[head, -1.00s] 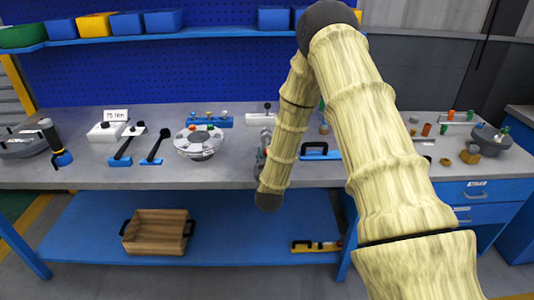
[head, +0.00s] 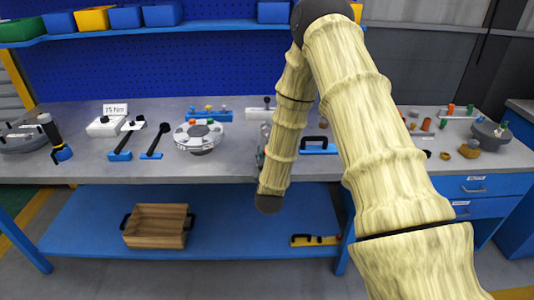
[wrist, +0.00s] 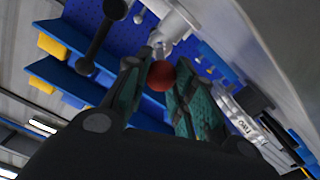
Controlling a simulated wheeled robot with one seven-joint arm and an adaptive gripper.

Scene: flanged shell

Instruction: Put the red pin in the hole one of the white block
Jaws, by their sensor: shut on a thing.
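In the wrist view my gripper (wrist: 160,70) is shut on a red round-ended piece (wrist: 161,77), which I take to be the red pin. The piece sits between the two greenish fingers, and its far part is hard to make out. A pale thing (wrist: 178,22) lies just beyond the fingertips; I cannot tell if they touch. In the head view a white block (head: 258,115) with a dark knob stands at the back of the bench, behind my arm. Its holes are not readable. My gripper is mostly hidden by my arm there.
A round grey flanged shell (head: 200,137) with coloured pins is left of my arm. Small parts and a grey bowl (head: 490,134) are at right.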

